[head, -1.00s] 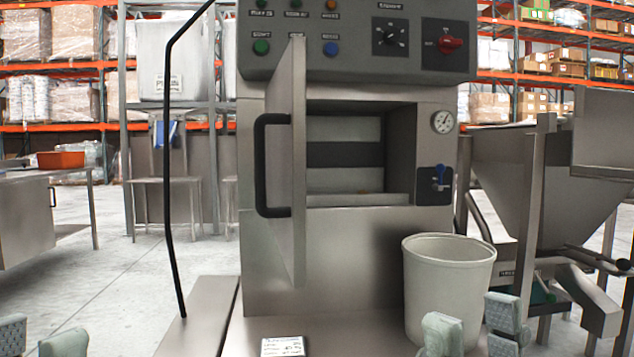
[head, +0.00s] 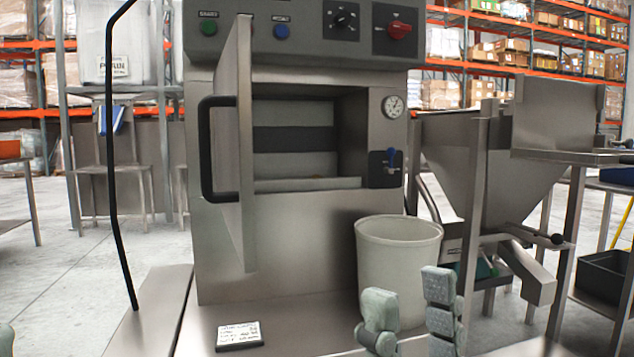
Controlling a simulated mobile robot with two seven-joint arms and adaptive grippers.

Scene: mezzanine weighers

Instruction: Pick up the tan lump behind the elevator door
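The elevator door (head: 236,150) stands open, swung out toward me on the left of the steel cabinet's opening, with a black handle (head: 205,150). Inside the opening, a sliver of tan (head: 319,178) shows just over the front lip; the lip hides the rest, so I cannot tell its shape. My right gripper (head: 411,300) is low in the head view, in front of the white bin, its two padded fingers apart with nothing between them. It is well below and right of the opening. Only a bit of my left gripper (head: 5,340) shows at the lower left edge.
A white bin (head: 398,262) stands right of the cabinet front. A label card (head: 239,336) lies on the steel base. A thin black bent rod (head: 112,170) rises at left. A steel hopper (head: 490,165) stands at right. Space before the opening is clear.

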